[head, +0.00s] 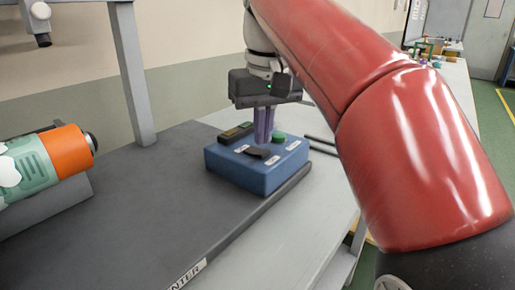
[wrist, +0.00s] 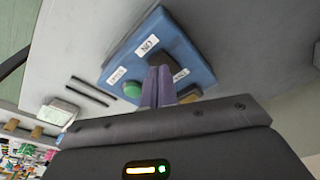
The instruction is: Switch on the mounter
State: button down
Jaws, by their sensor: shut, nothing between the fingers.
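A blue control box (head: 258,176) stands on the dark base plate in the head view. It carries a black rocker switch (head: 256,153), a green button (head: 279,137) and white labels. In the wrist view the blue box (wrist: 190,50) shows an "ON" label beside the dark switch (wrist: 162,62), and the green button (wrist: 132,90). My gripper (head: 263,142) points down with its purple fingers together, over the box between the switch and the green button. In the wrist view its fingertips (wrist: 158,72) overlap the edge of the switch. I cannot tell whether they touch it.
An orange and green roll (head: 45,160) lies on a grey support at the left. A bench with small coloured items (head: 432,47) is at the far right. The front of the base plate is clear.

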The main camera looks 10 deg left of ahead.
aim_at(263, 152)
jog(key=shift+f+b, duration=0.65)
jog(key=shift+f, duration=0.2)
dwell(0.9)
jog(key=shift+r, duration=0.15)
notch_tip(263, 152, up, 2)
jog(key=p, duration=0.3)
jog(key=shift+r, duration=0.25)
jog(key=shift+r+p, duration=0.3)
jog(key=shift+r, duration=1.85)
